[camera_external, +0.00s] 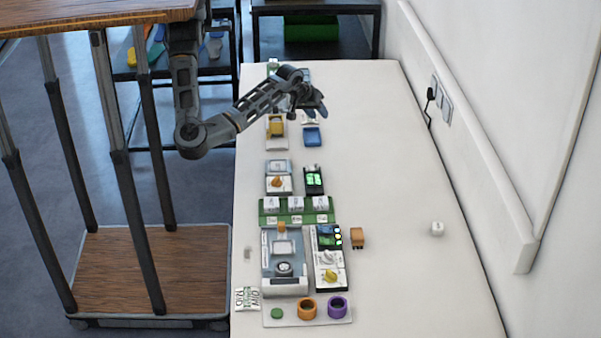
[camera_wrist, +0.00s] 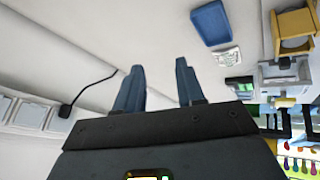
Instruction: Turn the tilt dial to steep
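Several dials show on the devices along the table in the external view, and their labels are too small to read, so I cannot tell which is the tilt dial. Another yellow knob (camera_external: 329,275) and a white knob (camera_external: 328,257) sit on a black-and-white panel nearer the camera. My gripper (camera_external: 318,106) is above the far part of the table, well away from these knobs. In the wrist view my gripper (camera_wrist: 160,88) has its two blue fingers apart with nothing between them.
A blue tray (camera_external: 312,137) and a yellow device (camera_external: 276,127) stand near my gripper. A green rack (camera_external: 267,217), an orange block (camera_external: 357,237) and orange and purple rings (camera_external: 337,307) are nearer the camera. The table's right side (camera_external: 400,180) is mostly clear.

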